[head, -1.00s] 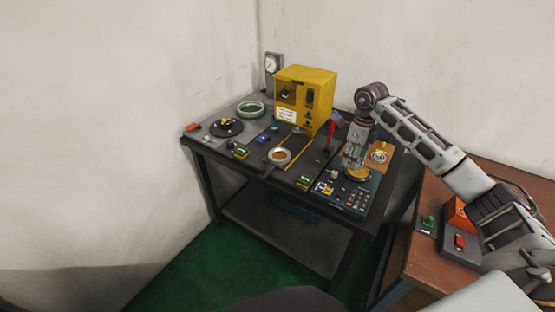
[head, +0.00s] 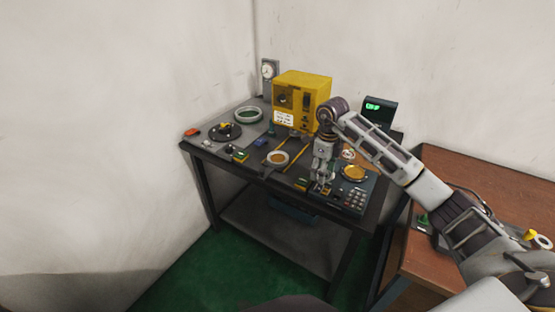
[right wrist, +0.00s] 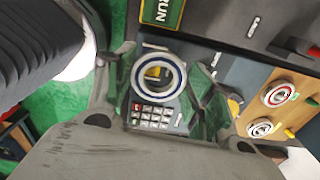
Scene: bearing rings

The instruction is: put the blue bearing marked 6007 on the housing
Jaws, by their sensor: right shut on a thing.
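My right gripper (head: 322,184) is over the front right of the dark table, left of the golden scale pan (head: 354,172). In the right wrist view the gripper (right wrist: 162,82) is shut on a steel bearing with a blue ring (right wrist: 158,76); its number is not readable. In the head view the bearing is too small to make out. A black disc with a yellow part (head: 225,130) and a grey ring with an orange centre (head: 278,157) are on the table; I cannot tell which is the housing. My left gripper is not in view.
A yellow machine (head: 302,97) stands at the back. A green-centred ring (head: 249,114) lies left of it. A lit display (head: 380,110) stands behind the scale. The right wrist view shows a tan board (right wrist: 278,100) with other bearings. A brown table (head: 475,185) is at right.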

